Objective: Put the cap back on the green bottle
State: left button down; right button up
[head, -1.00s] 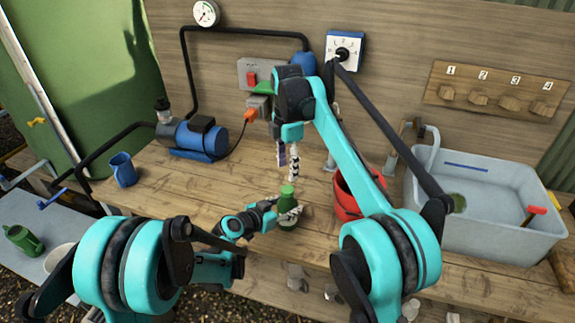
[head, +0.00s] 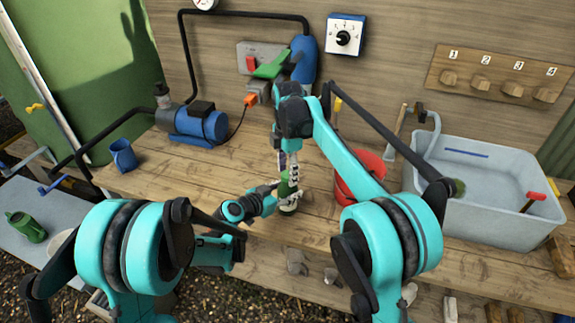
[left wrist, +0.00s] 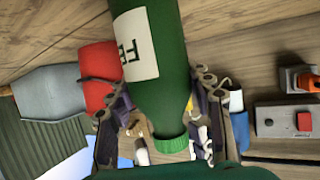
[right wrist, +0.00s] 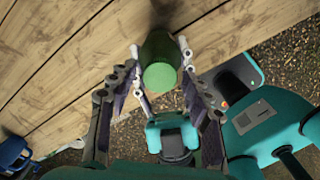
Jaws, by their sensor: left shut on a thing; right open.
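The green bottle (head: 288,207) stands upright on the bench in the head view. In the left wrist view the bottle (left wrist: 160,60) fills the top middle, with part of a white label showing. A lighter green, ribbed cap (left wrist: 172,145) is at the neck end; I cannot tell whether it is fully seated. In the right wrist view the cap (right wrist: 160,77) is a pale green disc seen from above. My left gripper (head: 274,199) is shut on the bottle from the left. My right gripper (head: 289,182) points down over the bottle, its open fingers on both sides of the cap.
A red bucket (head: 350,192) stands just right of the bottle, and a grey sink basin (head: 480,208) is farther right. A blue mug (head: 123,156) and a blue pump (head: 200,128) are at the left. The bench between mug and bottle is clear.

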grip_shut()
